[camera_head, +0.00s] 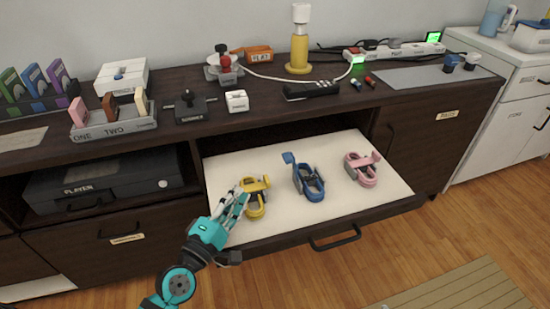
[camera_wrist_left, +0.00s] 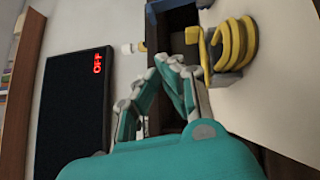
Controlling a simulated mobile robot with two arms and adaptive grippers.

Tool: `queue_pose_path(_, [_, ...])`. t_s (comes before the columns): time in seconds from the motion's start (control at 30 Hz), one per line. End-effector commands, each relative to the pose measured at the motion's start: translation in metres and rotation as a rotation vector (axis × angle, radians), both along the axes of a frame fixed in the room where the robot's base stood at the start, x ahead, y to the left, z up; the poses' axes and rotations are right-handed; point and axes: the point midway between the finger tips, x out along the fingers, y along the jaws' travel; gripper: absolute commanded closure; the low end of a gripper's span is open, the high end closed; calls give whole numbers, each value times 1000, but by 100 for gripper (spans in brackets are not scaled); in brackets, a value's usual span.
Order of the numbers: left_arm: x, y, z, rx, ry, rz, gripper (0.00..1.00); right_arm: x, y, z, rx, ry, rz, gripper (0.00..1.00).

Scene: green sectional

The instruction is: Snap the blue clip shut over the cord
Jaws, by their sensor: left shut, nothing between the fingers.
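The blue clip (camera_head: 308,180) stands in the middle of the white-lined open drawer (camera_head: 222,168), with its lever raised toward the upper left. A dark cord coil appears to sit inside it, but the detail is too small to be sure. My left gripper (camera_head: 240,194) is shut and empty, left of the blue clip and beside the yellow clip (camera_head: 254,208). In the left wrist view, the closed fingers (camera_wrist_left: 172,62) are near the yellow clip with its yellow coil (camera_wrist_left: 236,44). Whether they touch it is unclear. My right gripper is not in view.
A pink clip (camera_head: 362,173) stands at the drawer's right. The cabinet top (camera_head: 265,101) above holds a joystick box (camera_head: 190,107), a card tray (camera_head: 115,124), a yellow lamp (camera_head: 299,52) and a power strip (camera_head: 395,50). Bare drawer liner lies between the clips.

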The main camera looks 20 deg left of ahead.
Motion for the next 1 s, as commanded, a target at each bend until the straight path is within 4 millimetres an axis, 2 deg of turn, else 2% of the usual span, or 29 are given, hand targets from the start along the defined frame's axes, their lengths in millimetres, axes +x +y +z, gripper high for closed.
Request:
queue_pose_path(0.2, [43,-8,9,-4,-4,1,100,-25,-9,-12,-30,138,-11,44])
queue_pose_path(0.43, [90,-17,13,-4,-3,0,100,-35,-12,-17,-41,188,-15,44])
queue_pose_path(0.53, [97,-31,16,-7,-1,-1,100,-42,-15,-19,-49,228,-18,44])
queue_pose_path(0.7, [106,-45,18,-2,0,1,100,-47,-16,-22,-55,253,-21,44])
queue_pose_path(1.0, [109,-49,18,0,1,0,100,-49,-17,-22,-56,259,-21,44])
